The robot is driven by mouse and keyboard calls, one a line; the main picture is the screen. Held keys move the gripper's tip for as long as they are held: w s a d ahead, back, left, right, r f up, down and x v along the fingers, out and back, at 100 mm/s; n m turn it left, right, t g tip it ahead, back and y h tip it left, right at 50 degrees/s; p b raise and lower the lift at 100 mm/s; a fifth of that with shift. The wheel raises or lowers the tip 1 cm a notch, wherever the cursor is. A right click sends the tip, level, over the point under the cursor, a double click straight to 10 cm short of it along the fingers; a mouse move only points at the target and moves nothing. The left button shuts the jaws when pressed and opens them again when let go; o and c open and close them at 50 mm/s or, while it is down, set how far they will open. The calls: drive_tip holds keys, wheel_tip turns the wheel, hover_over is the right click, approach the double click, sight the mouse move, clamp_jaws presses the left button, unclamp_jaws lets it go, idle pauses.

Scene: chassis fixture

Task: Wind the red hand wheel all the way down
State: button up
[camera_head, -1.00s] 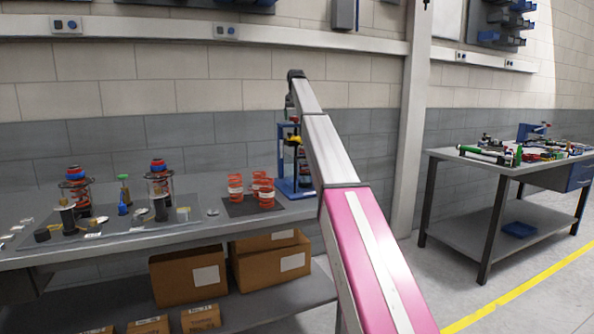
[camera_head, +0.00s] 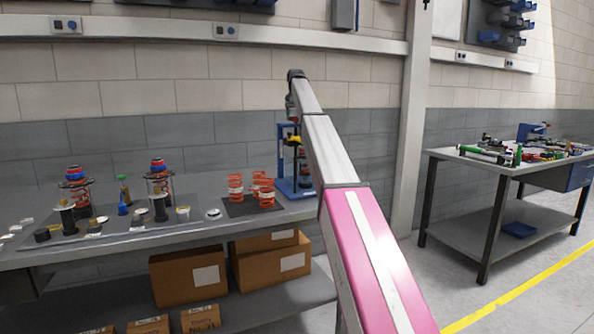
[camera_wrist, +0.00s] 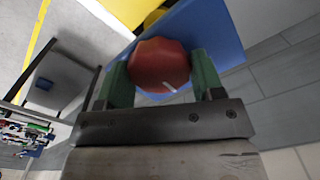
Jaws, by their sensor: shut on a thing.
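The red hand wheel (camera_wrist: 158,64) shows in the wrist view, with a small white mark near its lower edge. My gripper (camera_wrist: 160,75) is shut on it, one green finger on each side. The wheel sits by the blue frame of the press fixture (camera_wrist: 212,32), with a yellow part beyond it. In the head view the blue fixture (camera_head: 285,160) stands at the right end of the workbench, partly behind my arm. The wheel and the fingers cannot be made out in the head view.
Orange coil springs (camera_head: 236,187) stand on a dark mat left of the fixture. Strut assemblies (camera_head: 158,182) and small parts stand farther left on the workbench (camera_head: 130,246). A second table (camera_head: 455,158) with loose parts is at the right, across open floor.

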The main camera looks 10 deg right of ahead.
drive_tip(key=n, duration=2.4)
drive_tip(key=shift+s+n, duration=0.1)
drive_tip(key=shift+n, duration=0.3)
drive_tip(key=m, duration=0.4)
drive_tip(key=o, duration=0.8)
